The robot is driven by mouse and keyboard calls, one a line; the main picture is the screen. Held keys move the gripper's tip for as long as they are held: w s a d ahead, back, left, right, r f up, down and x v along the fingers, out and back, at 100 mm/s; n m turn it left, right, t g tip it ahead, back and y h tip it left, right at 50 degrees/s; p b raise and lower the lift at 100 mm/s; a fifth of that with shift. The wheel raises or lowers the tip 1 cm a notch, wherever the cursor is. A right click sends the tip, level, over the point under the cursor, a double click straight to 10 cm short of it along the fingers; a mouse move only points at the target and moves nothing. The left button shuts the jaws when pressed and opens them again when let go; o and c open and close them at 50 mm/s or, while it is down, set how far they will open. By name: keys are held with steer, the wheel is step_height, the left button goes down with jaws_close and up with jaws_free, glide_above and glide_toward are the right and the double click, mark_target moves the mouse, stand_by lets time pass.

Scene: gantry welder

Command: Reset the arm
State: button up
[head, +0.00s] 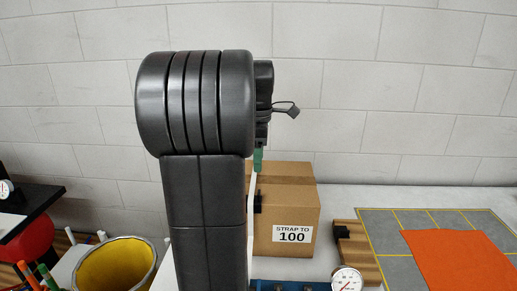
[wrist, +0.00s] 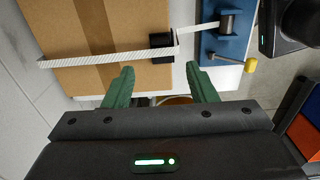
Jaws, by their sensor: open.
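My gripper (wrist: 160,78) is open in the wrist view, its two green fingers apart with nothing visible between them. They point toward the near edge of a cardboard box (wrist: 125,77); I cannot tell whether they touch it. In the head view my dark arm stands upright in the middle and hides much behind it. Part of a green finger shows just above the box (head: 284,210), which is labelled "STRAP TO 100".
A white strap (wrist: 95,57) crosses the box through a black buckle (wrist: 161,41) toward a blue tensioner (wrist: 229,48) with a yellow-knobbed lever. A gauge (head: 347,281), wooden block (head: 361,256) and orange sheet (head: 458,262) lie right. A yellow-lined bucket (head: 116,266) stands left.

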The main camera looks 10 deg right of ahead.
mark_target(259, 192)
steer(key=shift+r, duration=1.4)
step_height(259, 192, down, 14)
steer(key=shift+r+p, duration=0.1)
steer(key=shift+p, duration=0.25)
steer(key=shift+r, duration=0.1)
